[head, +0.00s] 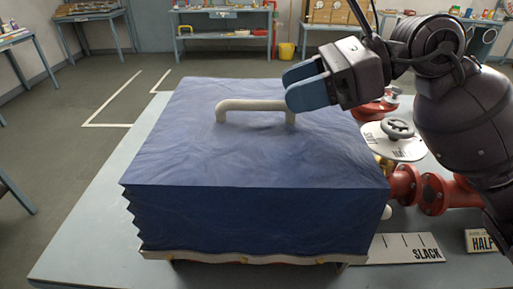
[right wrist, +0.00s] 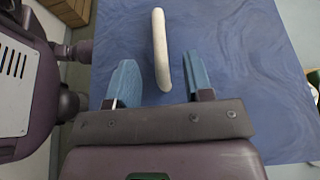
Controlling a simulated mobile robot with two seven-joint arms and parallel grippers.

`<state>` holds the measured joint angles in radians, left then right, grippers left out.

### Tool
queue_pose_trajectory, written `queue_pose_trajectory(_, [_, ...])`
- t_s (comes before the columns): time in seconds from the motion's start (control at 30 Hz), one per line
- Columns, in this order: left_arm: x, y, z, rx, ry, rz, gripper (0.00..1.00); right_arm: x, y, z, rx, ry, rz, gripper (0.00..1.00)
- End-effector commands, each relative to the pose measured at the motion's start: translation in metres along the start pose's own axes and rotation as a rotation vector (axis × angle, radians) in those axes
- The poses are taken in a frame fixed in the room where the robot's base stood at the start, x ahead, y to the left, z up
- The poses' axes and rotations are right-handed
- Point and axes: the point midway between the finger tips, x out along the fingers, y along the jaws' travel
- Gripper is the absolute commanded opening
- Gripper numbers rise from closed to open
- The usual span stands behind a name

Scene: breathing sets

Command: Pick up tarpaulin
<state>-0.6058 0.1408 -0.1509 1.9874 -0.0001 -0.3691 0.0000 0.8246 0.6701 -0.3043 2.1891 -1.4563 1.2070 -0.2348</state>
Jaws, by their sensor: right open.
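The tarpaulin (head: 200,160) is a dark blue cover draped in a box shape on the table, with pleated sides and a pale lower rim. A cream bar handle (head: 252,104) stands on its top. In the right wrist view the handle (right wrist: 160,50) lies ahead of and between the blue fingers, over the blue tarpaulin (right wrist: 240,50). Contact with the handle cannot be told. My left gripper is not in view.
The light table (head: 75,245) has free room left of the tarpaulin. Right of it are red pipe fittings (head: 435,192), a round white plate with a handwheel (head: 397,135), a SLACK card (head: 405,248) and a HALF card (head: 482,240). Benches stand at the back.

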Motion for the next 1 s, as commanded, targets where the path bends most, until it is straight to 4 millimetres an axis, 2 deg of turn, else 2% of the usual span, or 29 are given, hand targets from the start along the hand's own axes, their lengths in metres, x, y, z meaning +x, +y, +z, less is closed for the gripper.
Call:
queue_pose_trajectory(0.33, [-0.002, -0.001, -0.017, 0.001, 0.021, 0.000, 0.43, 0.042, 0.001, -0.002, 0.002, -0.003, 0.001, 0.47])
queue_pose_trajectory(0.67, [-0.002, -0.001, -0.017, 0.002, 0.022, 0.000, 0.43, 0.049, 0.001, -0.003, 0.002, -0.001, 0.000, 0.47])
queue_pose_trajectory(0.9, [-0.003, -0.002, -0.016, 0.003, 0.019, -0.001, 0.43, 0.049, 0.001, -0.003, 0.001, -0.001, 0.000, 0.12])
queue_pose_trajectory(1.0, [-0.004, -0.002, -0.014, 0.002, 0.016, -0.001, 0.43, 0.049, 0.001, -0.003, 0.001, -0.001, 0.000, 0.00])
